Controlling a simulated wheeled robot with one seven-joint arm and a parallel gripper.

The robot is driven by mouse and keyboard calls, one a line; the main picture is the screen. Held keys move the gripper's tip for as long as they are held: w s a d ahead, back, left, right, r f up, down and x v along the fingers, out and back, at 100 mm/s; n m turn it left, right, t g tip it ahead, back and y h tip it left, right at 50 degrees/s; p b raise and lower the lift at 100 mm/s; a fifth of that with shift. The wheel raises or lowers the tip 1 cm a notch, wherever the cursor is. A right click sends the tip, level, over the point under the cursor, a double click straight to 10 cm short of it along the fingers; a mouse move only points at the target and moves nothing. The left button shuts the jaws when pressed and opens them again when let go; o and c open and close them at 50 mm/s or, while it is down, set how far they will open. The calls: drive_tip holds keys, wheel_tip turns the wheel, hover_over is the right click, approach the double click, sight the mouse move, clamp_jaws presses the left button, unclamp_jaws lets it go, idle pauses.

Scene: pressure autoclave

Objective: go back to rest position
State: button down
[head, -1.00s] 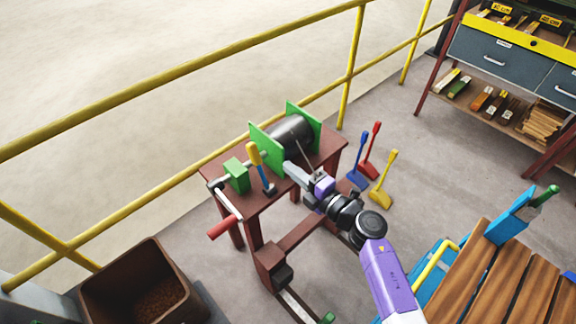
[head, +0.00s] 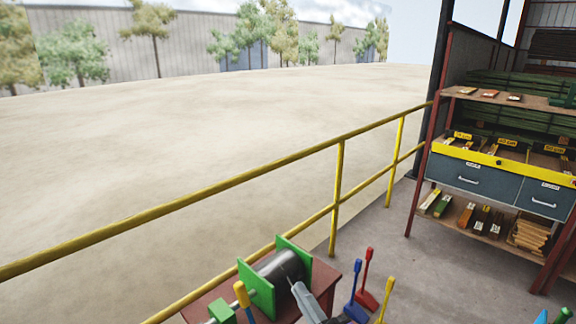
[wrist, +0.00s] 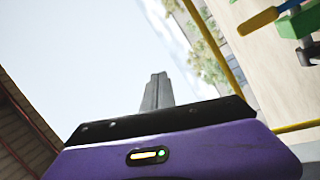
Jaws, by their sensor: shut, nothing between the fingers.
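My gripper (head: 300,290) shows at the bottom of the head view, in front of the black cylinder. It also shows in the wrist view (wrist: 157,78), with its grey fingers together, empty and pointing up at the sky. The black cylinder (head: 277,267) lies between two green plates (head: 257,292) on a dark red table (head: 205,299). I cannot tell in the head view whether the fingers touch the cylinder. The rest of my arm is below the picture's edge.
A yellow-handled lever (head: 242,294) stands left of the plates. Blue, red (head: 367,282) and yellow levers stand on the floor to the right. A yellow railing (head: 230,182) runs behind the table. A shelf unit (head: 480,178) stands at the right.

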drive_tip(key=s+d+f+m+g+h, duration=0.1)
drive_tip(key=s+d+m+h, duration=0.2)
drive_tip(key=s, duration=1.1)
drive_tip(key=s+d+f+m+g+h+b, duration=0.1)
drive_tip(key=s+d+m+h, duration=0.3)
drive_tip(key=s+d+m, duration=0.4)
drive_tip(key=s+d+f+m+g+h+b, duration=0.1)
drive_tip(key=s+d+m+h, duration=0.2)
drive_tip(key=s, duration=1.9)
drive_tip(key=d+m, duration=0.2)
drive_tip(key=m, duration=0.2)
drive_tip(key=shift+s+d+f+m+g+h, duration=0.15)
drive_tip(key=shift+d+f+m+g+h, duration=0.15)
drive_tip(key=shift+d+m, duration=0.1)
